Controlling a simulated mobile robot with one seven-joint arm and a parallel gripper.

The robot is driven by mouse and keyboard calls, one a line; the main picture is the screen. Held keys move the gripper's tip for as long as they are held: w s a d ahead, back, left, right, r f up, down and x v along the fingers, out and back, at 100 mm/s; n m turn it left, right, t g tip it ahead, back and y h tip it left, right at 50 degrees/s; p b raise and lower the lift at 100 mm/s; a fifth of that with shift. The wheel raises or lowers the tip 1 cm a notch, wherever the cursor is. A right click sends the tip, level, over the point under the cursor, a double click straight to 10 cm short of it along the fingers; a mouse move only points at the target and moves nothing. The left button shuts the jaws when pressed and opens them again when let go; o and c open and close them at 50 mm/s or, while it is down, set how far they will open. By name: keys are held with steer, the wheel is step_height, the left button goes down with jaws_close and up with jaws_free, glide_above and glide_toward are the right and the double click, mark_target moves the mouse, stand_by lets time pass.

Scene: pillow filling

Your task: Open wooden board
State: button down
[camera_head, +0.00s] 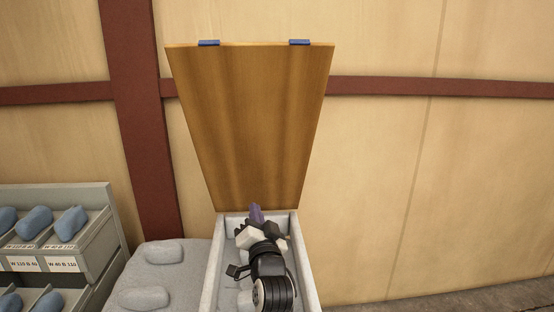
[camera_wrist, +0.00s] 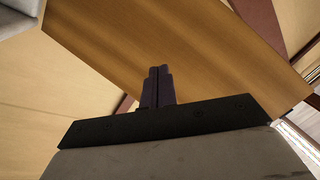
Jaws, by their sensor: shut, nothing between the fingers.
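The wooden board (camera_head: 250,120) stands up, tilted back, at the far end of a grey box (camera_head: 210,275), and the box's top is open. Two blue tabs (camera_head: 208,43) sit on the board's upper edge. The board also fills much of the wrist view (camera_wrist: 215,50), slanting across it. My gripper (camera_head: 256,208) is over the box, in front of the board's lower end. Its fingers are shut with nothing between them, and they show closed together in the wrist view (camera_wrist: 158,72). I cannot tell whether the fingertips touch the board. My arm hides much of the box's inside.
A grey surface with rounded pillow shapes (camera_head: 165,252) lies left of the box. A grey rack (camera_head: 95,235) with blue pillows (camera_head: 70,223) and labels stands at the far left. A wall with red-brown beams (camera_head: 145,130) is behind. The floor at right looks clear.

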mark_target(276, 149)
steer(key=w+d+r+m+t+h, duration=0.15)
steer(key=d+m+t+h, duration=0.35)
steer(key=m, duration=0.7)
steer(key=w+r+p, duration=0.1)
steer(key=w+r, duration=0.1)
steer(key=w, duration=0.1)
steer(key=w+r+y+p, duration=0.1)
steer(key=w+r, duration=0.2)
steer(key=w, duration=0.1)
steer(key=w+d+r+g+y+p, duration=0.1)
steer(key=w+r+p, duration=0.1)
steer(key=w, duration=0.2)
steer(key=shift+d+r, duration=0.1)
steer(key=shift+r, duration=0.1)
steer(key=shift+w, duration=0.15)
